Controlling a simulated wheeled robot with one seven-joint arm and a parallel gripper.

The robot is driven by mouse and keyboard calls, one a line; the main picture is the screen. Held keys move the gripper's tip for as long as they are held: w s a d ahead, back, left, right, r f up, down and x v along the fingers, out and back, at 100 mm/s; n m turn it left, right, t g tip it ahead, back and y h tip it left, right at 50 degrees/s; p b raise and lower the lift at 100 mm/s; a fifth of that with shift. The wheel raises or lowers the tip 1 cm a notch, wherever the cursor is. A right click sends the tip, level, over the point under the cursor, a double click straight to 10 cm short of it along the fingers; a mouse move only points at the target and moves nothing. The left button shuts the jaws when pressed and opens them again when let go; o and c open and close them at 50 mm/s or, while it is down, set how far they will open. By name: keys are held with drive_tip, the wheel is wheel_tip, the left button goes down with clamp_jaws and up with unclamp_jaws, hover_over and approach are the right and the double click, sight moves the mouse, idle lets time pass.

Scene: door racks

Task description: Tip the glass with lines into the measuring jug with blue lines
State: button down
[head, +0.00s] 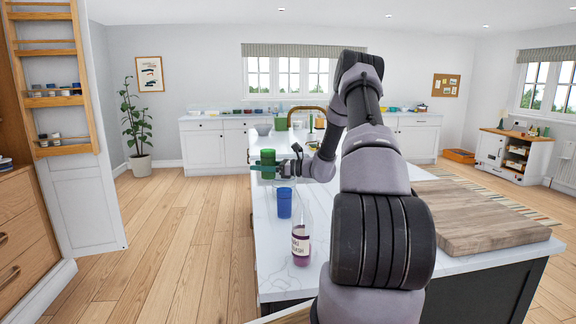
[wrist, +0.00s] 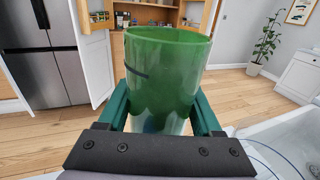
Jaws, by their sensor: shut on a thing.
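My gripper (head: 272,168) is shut on a green see-through glass (head: 267,157) and holds it out at the left edge of the island. In the wrist view the glass (wrist: 165,75) stands between the green fingers of my gripper (wrist: 160,105), with a short dark line on its side. It looks upright, and its contents cannot be made out. A blue cup-like vessel (head: 284,204) stands on the island nearer the camera. I cannot tell whether it is the measuring jug. Thin curved blue lines (wrist: 268,158) show at the lower right of the wrist view, on something unclear.
A labelled bottle with dark liquid (head: 301,240) stands in front of the blue vessel on the white island (head: 275,265). A wooden board (head: 480,217) lies at the right. A tap (head: 306,110) and a green container (head: 281,124) are farther back. Open floor lies left of the island.

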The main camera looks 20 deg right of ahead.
drive_tip(key=shift+w+d+f+g, duration=0.15)
drive_tip(key=shift+d+g, duration=0.15)
drive_tip(key=shift+d, duration=0.7)
drive_tip(key=shift+w+d+r+m, duration=0.35)
drive_tip(key=shift+r+m, duration=0.1)
drive_tip(key=shift+m, duration=0.55)
drive_tip(key=shift+w+d+r+m+y, duration=0.2)
drive_tip(key=shift+r+m, duration=0.1)
drive_tip(key=shift+m, duration=0.35)
drive_tip(key=shift+w+d+r+m+y, duration=0.1)
drive_tip(key=shift+w+d+r+m, duration=0.15)
drive_tip(key=shift+m, duration=0.4)
drive_tip(key=shift+w+d+r+m, duration=0.15)
drive_tip(key=shift+r+m, duration=0.1)
drive_tip(key=shift+m, duration=0.15)
drive_tip(key=shift+w+d+f+m+t+b, duration=0.3)
drive_tip(key=shift+w+f+m+t+b, duration=0.1)
drive_tip(key=shift+m, duration=0.5)
drive_tip(key=shift+r+m, duration=0.55)
drive_tip(key=shift+m, duration=0.35)
drive_tip(key=shift+f+m+t+b, duration=0.25)
drive_tip(key=shift+m+t+b, duration=0.25)
drive_tip(key=shift+m, duration=0.5)
